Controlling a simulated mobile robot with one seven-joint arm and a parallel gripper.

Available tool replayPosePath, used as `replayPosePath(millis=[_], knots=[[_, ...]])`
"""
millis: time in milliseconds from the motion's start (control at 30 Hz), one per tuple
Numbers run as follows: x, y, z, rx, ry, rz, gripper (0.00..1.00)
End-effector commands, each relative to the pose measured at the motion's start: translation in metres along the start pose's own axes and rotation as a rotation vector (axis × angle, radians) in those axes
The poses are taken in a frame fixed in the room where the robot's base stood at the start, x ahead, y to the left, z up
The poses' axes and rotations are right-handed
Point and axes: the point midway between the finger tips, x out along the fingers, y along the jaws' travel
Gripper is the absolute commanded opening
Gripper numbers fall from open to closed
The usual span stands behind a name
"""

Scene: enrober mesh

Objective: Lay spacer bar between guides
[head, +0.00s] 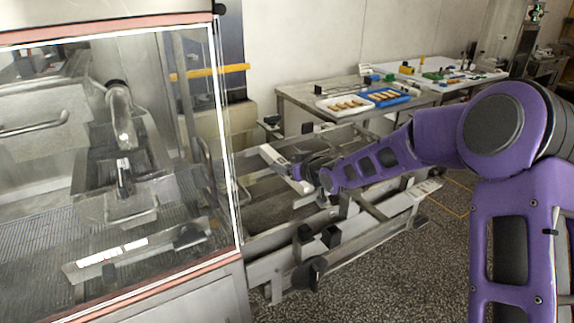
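A pale, light-grey bar (277,158), which looks like the spacer bar, slants across the far left part of the metal conveyor frame beside the glazed machine.
The machine's glass panel (120,180) fills the left side. The open metal frame (375,228) has crossbars and a black knob (309,273) on its near side. A steel table (310,98) behind carries white and blue trays (388,97).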

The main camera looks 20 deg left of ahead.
Motion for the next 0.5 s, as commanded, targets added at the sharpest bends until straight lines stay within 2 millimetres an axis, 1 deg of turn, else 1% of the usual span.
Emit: replayPosePath(millis=[167, 267, 367, 500], knots=[[0.0, 0.0, -0.001, 0.0, 0.0, 0.0, 0.67], [-0.002, 0.0, -0.006, 0.0, 0.001, 0.0, 0.67], [-0.016, 0.001, -0.004, -0.001, 0.001, 0.002, 0.67], [-0.047, 0.002, -0.005, -0.001, 0.0, 0.004, 0.67]])
